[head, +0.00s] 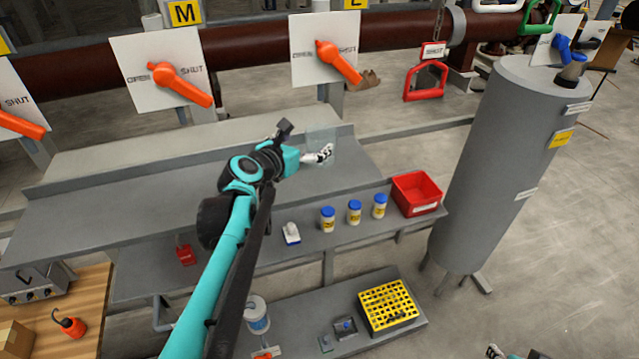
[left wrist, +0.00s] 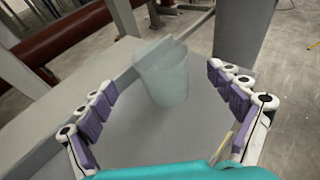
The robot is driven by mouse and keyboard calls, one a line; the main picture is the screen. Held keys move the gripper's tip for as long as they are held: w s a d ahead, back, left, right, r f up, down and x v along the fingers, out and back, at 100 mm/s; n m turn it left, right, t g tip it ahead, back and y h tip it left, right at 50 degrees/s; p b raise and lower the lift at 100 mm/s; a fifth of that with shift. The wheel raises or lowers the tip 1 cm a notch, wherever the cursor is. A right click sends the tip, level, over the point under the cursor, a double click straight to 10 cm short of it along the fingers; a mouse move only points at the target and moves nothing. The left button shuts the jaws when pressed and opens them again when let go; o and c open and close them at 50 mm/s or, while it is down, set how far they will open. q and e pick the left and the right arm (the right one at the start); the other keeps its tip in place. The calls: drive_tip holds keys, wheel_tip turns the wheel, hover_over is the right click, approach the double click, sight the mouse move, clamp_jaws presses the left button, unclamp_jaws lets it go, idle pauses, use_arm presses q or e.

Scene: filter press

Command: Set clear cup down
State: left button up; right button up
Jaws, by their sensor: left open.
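The clear cup (head: 323,140) stands on the grey upper shelf, near its right end. It is faint and see-through in the head view. My left gripper (head: 322,155) is at the cup, partly overlapping it in the picture. In the left wrist view the cup (left wrist: 163,75) looks upright and empty. The purple-padded fingers of the left gripper (left wrist: 161,88) are spread wide, one on each side of the cup, with visible gaps. Part of my right gripper (head: 496,351) shows at the bottom edge of the head view, and its jaws cannot be made out.
Several blue-capped jars (head: 354,213) and a red bin (head: 416,194) are on the lower shelf. A grey cylinder (head: 500,165) stands to the right. A yellow rack (head: 388,306) is on the lowest shelf. The upper shelf left of my arm (head: 120,205) is clear.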

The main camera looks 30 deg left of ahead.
use_arm(q)
drive_tip(key=d+m, duration=0.2)
drive_tip(key=s+d+f+m+h, duration=0.1)
drive_tip(key=d+m, duration=0.1)
drive_tip(key=d+f+m+g, duration=0.1)
drive_tip(key=d+m, duration=0.1)
drive_tip(key=shift+s+d+f, duration=0.2)
drive_tip(key=shift+s+f, duration=0.05)
drive_tip(key=s+d+f+m+g, duration=0.3)
drive_tip(key=s+d+f+m, duration=0.4)
drive_tip(key=m, duration=0.8)
drive_tip(key=s+d+f+m+g, duration=0.3)
drive_tip(key=s+d+f+m, duration=0.3)
drive_tip(key=s+m, duration=0.4)
drive_tip(key=d+m, duration=0.1)
drive_tip(key=m, duration=0.4)
drive_tip(key=shift+f+m+g, duration=0.3)
drive_tip(key=shift+f+m, duration=0.05)
drive_tip(key=shift+m, duration=0.05)
wheel_tip(320, 180, down, 35)
drive_tip(key=b, duration=3.5)
drive_tip(key=shift+f, duration=0.2)
